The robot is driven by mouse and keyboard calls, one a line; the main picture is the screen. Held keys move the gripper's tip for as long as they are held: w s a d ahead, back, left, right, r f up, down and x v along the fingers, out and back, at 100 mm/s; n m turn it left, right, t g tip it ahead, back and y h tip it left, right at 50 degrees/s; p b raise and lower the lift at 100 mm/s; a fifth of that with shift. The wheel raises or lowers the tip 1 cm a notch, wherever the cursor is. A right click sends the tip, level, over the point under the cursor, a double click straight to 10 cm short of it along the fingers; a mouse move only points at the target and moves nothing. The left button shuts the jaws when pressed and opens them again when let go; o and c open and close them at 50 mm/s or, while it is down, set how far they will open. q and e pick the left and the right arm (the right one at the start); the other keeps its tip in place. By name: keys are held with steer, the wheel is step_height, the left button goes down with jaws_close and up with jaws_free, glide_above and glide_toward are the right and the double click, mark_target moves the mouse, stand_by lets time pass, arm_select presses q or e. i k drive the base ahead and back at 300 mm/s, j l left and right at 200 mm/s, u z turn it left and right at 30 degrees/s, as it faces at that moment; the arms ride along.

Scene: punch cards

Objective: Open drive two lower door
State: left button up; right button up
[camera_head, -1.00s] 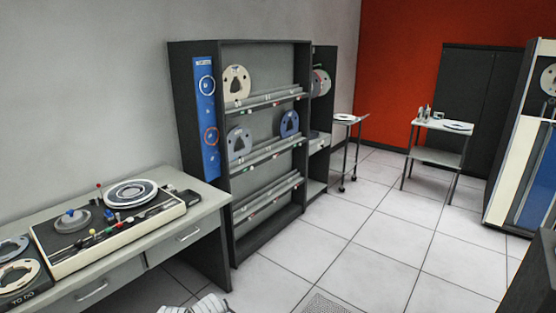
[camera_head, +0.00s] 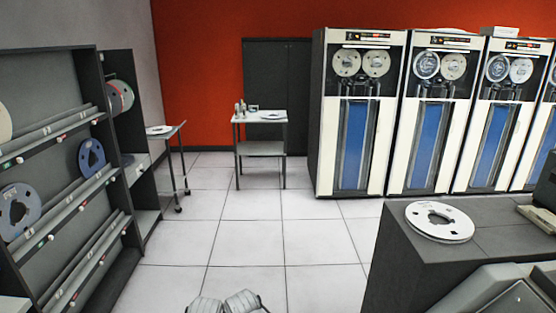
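Several tall tape drives stand in a row at the right back, each with two reels above and a blue lower door. The leftmost drive (camera_head: 358,120) has its lower door (camera_head: 354,146) shut. The second drive from the left (camera_head: 434,120) also has its blue lower door (camera_head: 428,146) shut; I cannot read any number on it. The drives are well away from me across the floor. White ribbed parts at the bottom edge appear to be mine; no gripper fingertips show.
A dark counter (camera_head: 400,258) with a white reel (camera_head: 439,221) stands at the right front, in front of the drives. A reel rack (camera_head: 60,72) stands at left. Small tables (camera_head: 260,117) stand at the back. Tiled floor (camera_head: 245,240) is clear in the middle.

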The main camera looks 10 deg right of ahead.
mark_target(411, 107)
steer(key=i+z, duration=0.4)
steer(key=i, duration=1.25)
steer(key=i+j, duration=0.1)
steer(key=i, duration=1.7)
steer(key=i+z, duration=0.35)
steer(key=i, duration=0.3)
steer(key=i+j+z, duration=0.1)
steer(key=i+z, duration=0.3)
steer(key=i, duration=0.2)
steer(key=i+l+z, duration=0.1)
steer(key=z, duration=0.3)
steer(key=i+z, duration=0.6)
steer(key=z, duration=0.15)
steer(key=i+j+z, duration=0.1)
steer(key=z, duration=0.3)
steer(key=i+l+z, duration=0.1)
steer(key=i+z, duration=0.25)
steer(key=i, duration=0.3)
steer(key=i+j+z, duration=0.1)
steer(key=i+z, duration=0.25)
steer(key=i, duration=3.9)
steer(key=i+l, duration=0.1)
steer(key=i, duration=1.75)
steer(key=j+u, duration=0.05)
steer(key=j, duration=0.05)
